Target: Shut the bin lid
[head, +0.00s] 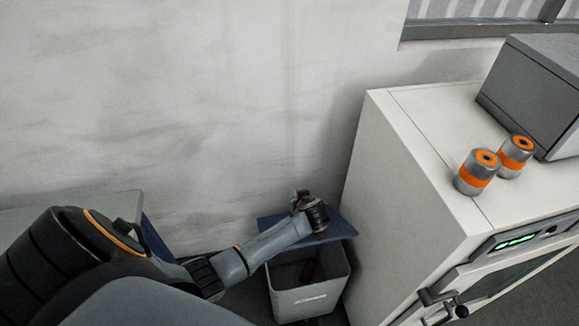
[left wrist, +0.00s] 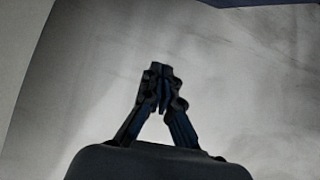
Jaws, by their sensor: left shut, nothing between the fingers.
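The bin (head: 312,299) is a light grey open-topped box on the floor, between the wall and the white cabinet. Its dark blue lid (head: 342,228) stands open above the bin's back side, so I can see into the bin. My left arm reaches across in front of the lid. My left gripper (head: 301,195) is at the lid's upper edge in the head view; I cannot tell whether it touches the lid. In the left wrist view its fingers (left wrist: 160,74) are closed together with nothing between them. My right gripper is not in view.
A white cabinet (head: 405,190) stands close to the bin's right. On it are two grey-and-orange cans (head: 476,172) and a grey box (head: 530,90). A pale wall (head: 200,100) is behind the bin.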

